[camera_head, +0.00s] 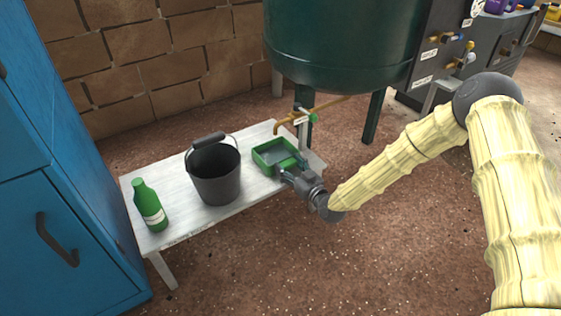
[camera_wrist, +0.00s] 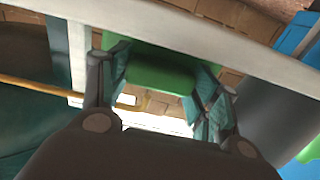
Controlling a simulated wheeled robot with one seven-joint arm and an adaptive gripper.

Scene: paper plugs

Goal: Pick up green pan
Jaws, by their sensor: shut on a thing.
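The green pan (camera_head: 266,160) is a shallow rectangular tray at the right end of the white bench, below a brass tap. My gripper (camera_head: 290,172) reaches it from the right and is shut on its near right edge. In the wrist view the pan's green side (camera_wrist: 160,75) shows between the two fingers of my gripper (camera_wrist: 168,88). The pan looks level, and I cannot tell whether it touches the bench or is just above it.
The white bench (camera_head: 178,222) also bears a dark bucket (camera_head: 216,178) and a green bottle (camera_head: 149,207) left of the pan. A large green tank (camera_head: 340,40) stands behind on legs. A brass tap (camera_head: 290,122) hangs close over the pan. A blue cabinet (camera_head: 50,200) is at left.

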